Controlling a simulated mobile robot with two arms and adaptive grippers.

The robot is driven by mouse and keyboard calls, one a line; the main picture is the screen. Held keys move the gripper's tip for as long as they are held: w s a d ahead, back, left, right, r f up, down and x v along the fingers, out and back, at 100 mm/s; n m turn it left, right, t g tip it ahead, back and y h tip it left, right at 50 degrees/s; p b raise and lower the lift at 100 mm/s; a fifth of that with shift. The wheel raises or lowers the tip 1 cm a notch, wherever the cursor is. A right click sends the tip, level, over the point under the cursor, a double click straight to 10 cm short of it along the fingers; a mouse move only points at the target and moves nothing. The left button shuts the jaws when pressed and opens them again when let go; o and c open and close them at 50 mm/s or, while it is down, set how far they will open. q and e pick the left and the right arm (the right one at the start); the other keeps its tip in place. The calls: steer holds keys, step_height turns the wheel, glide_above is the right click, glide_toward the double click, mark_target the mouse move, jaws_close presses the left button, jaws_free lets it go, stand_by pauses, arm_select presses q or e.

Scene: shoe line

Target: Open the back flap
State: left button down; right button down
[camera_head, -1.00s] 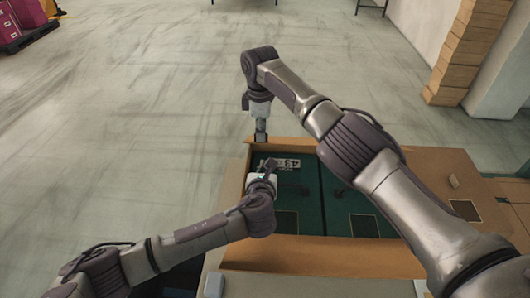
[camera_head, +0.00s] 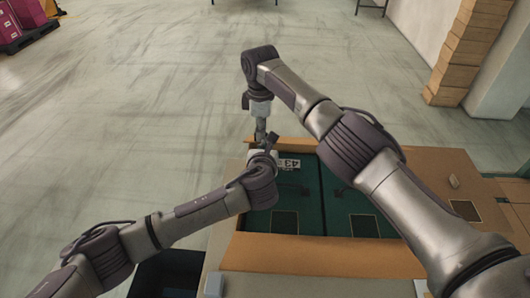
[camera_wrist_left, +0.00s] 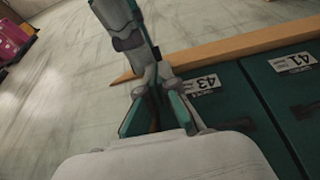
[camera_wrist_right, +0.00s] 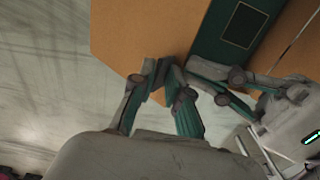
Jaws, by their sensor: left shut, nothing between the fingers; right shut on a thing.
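An open cardboard box holds dark green shoe boxes (camera_head: 330,195), with a "43" label at the far left. The back flap (camera_head: 290,144) shows as a thin tan strip along the far edge and as a broad tan panel in the right wrist view (camera_wrist_right: 150,30). My right gripper (camera_head: 261,138) is at the flap's left end; in the right wrist view its fingers (camera_wrist_right: 157,78) are shut on the flap's edge. My left gripper (camera_head: 268,148) is shut and empty, close beside the right one near the far left corner. It also shows in the right wrist view (camera_wrist_right: 222,88).
The near flap (camera_head: 320,256) is folded out towards me. A tan surface with a dark square (camera_head: 465,210) lies right of the box. A dark crate (camera_head: 165,272) stands at the lower left. Stacked cartons (camera_head: 468,50) stand at the far right.

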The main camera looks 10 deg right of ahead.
steer(key=c, duration=1.3)
jaws_free()
steer(key=shift+w+d+f, duration=0.1)
steer(key=shift+d+f, duration=0.1)
steer(key=shift+f, duration=0.15)
steer(key=shift+a, duration=0.1)
